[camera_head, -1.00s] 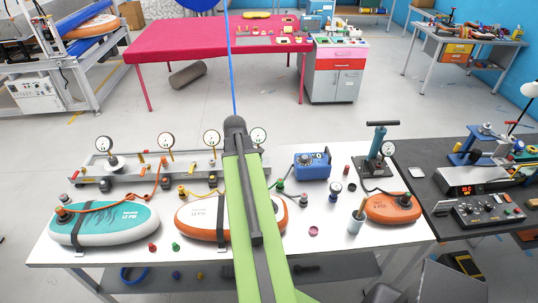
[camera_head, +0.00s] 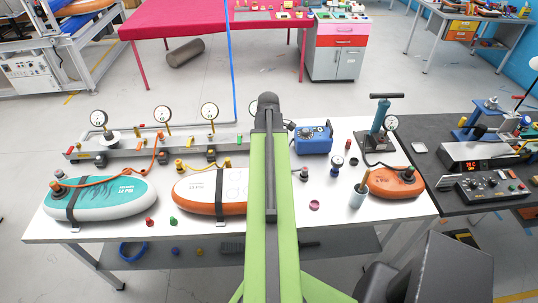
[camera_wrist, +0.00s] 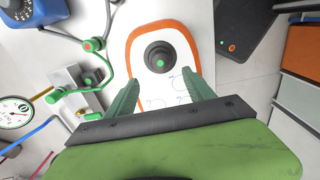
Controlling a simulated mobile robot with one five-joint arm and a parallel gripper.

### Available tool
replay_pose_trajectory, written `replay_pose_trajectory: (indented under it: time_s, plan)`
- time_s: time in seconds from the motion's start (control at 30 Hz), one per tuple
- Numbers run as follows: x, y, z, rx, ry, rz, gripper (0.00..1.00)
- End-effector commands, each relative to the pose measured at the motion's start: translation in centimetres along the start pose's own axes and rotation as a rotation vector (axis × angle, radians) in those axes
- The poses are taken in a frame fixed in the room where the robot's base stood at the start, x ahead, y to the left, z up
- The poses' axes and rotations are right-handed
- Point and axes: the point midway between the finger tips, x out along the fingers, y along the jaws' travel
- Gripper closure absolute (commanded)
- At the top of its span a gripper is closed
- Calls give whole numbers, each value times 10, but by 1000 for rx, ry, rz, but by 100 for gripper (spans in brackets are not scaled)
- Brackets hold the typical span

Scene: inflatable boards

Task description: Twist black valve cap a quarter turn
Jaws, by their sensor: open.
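A round black valve cap (camera_wrist: 159,57) with a green centre sits on a white board with an orange rim (camera_wrist: 133,50) in the wrist view. My gripper (camera_wrist: 165,76) is open, its two green fingers spread on either side below the cap, apart from it. In the head view, the orange-and-white board (camera_head: 205,205) lies mid-table; my green arm hides its right end, the cap there and my gripper.
A teal board (camera_head: 125,205) lies left and a small orange board (camera_head: 385,183) right. A gauge rail (camera_head: 180,145), blue box (camera_head: 313,140), hand pump (camera_head: 380,125) and cup (camera_head: 357,196) crowd the white table. A green hose fitting (camera_wrist: 93,45) is close left of the board in the wrist view.

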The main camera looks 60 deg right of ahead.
Motion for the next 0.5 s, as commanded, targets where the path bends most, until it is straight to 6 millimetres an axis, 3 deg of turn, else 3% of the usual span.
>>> replay_pose_trajectory:
  time_s: [0.03,0.3,0.5]
  plan:
    - [23,0,0,0,0,0,38]
    - [78,0,0,0,0,0,38]
    - [96,0,-1,-1,0,0,38]
